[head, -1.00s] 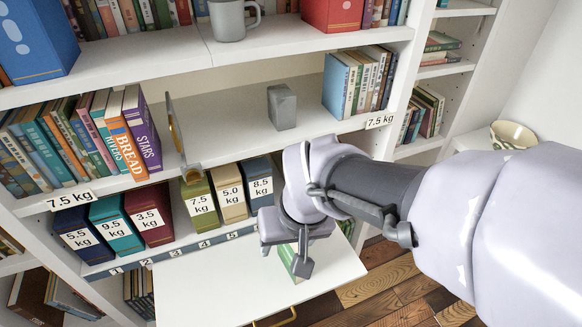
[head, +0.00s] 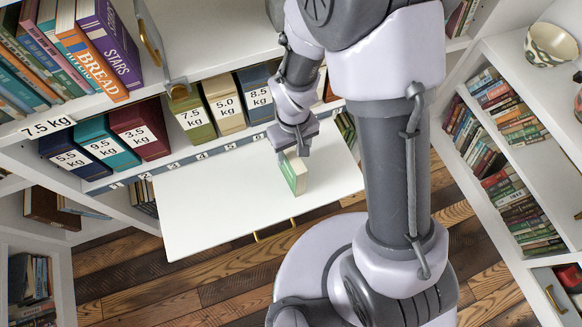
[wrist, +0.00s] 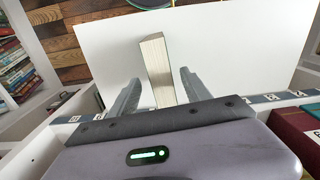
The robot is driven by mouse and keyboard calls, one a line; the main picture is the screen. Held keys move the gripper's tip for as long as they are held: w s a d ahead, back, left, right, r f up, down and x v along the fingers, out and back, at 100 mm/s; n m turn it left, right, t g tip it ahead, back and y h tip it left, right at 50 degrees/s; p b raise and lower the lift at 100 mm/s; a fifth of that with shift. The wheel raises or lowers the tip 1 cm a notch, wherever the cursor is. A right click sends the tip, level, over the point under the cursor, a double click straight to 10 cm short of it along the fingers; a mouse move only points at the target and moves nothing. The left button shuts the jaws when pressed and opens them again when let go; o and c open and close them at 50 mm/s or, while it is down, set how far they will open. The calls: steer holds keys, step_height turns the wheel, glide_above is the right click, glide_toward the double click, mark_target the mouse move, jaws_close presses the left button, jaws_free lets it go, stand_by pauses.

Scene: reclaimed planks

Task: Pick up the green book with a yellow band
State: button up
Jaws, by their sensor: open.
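A green book (head: 295,173) stands upright on the white pull-out board, its pale page edges showing at one side. A yellow band on it is too small to make out surely. My gripper (head: 294,150) is above it, pointing down, with its fingers around the book's top. In the wrist view, the book's cream page block (wrist: 156,62) lies between the two open fingers of my gripper (wrist: 160,78), with a gap visible on each side. The lower part of the fingers' reach is partly hidden in the head view.
The white board (head: 200,210) is otherwise bare. Behind it, weight-labelled binders, including an olive 7.5 kg one (head: 192,118), fill a shelf. A brass-edged panel (head: 150,40) sticks out at left. Bookshelves (head: 505,115) stand at right over a plank floor.

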steer(key=f+b, duration=0.2)
steer(key=f, duration=0.1)
steer(key=f+b, duration=0.1)
steer(key=f, duration=0.1)
steer(key=shift+w+a+f, duration=0.2)
steer(key=shift+w+a, duration=0.05)
steer(key=shift+r, duration=0.15)
jaws_close()
stand_by(0.9)
